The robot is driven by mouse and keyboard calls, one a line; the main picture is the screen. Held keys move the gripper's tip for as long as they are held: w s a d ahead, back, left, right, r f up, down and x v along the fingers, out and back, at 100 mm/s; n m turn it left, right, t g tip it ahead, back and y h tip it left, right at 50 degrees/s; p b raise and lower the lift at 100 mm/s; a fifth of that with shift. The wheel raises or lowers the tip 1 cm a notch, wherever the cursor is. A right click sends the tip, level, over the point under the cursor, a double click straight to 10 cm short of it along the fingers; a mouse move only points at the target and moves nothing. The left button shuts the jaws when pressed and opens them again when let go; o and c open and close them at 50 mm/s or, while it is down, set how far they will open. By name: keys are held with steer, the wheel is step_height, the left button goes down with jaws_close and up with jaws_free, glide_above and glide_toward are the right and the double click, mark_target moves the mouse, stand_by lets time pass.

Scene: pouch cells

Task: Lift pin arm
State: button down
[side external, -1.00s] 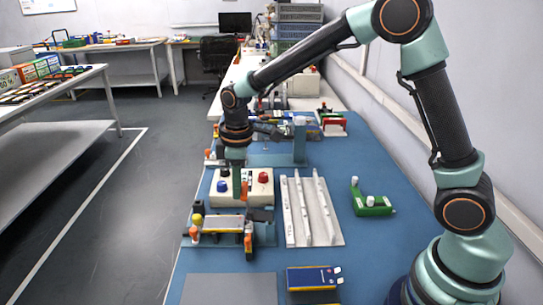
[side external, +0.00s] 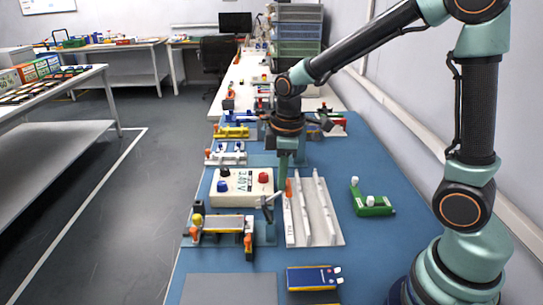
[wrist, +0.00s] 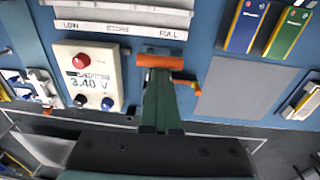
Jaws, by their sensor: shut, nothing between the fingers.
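The test fixture (side external: 225,226) sits on the blue table at left of centre in the side view, with a pale flat piece across it and orange and yellow knobs. A grey arm-like part (side external: 267,207) stands up at its right rear; I cannot tell for sure that this is the pin arm. My gripper (side external: 286,188) points down with its tip beside the rack's left edge, right of the fixture. It is shut and empty. In the wrist view my gripper (wrist: 160,72) hides most of the fixture, leaving an orange knob (wrist: 189,85) showing.
A meter box (side external: 241,187) reading 3.40 V stands behind the fixture. The white slotted rack (side external: 314,235) lies right of it, then a green holder (side external: 371,203). A grey mat (side external: 230,290) is in front, beside a blue cell (side external: 313,277).

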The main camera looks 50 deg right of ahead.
mark_target(274, 196)
steer(key=shift+s+d+f, duration=0.35)
steer(key=shift+s+d, duration=0.1)
steer(key=shift+s, duration=0.1)
steer(key=shift+s+d+f, duration=0.35)
steer(key=shift+s+d, duration=0.05)
steer(key=shift+s, duration=0.15)
steer(key=w+a+r, duration=0.3)
steer(key=shift+w+r, duration=0.1)
steer(key=shift+w, duration=0.2)
steer(key=shift+s+r, duration=0.1)
steer(key=shift+r, duration=0.25)
steer(key=s+d+r, duration=0.2)
steer(key=s+d, duration=0.4)
steer(key=s+a+r+m+t, duration=0.3)
steer(key=r+m, duration=0.3)
steer(key=m, duration=0.3)
steer(key=shift+s+a+t, duration=0.4)
steer(key=shift+s+t, duration=0.05)
steer(key=shift+t, duration=0.45)
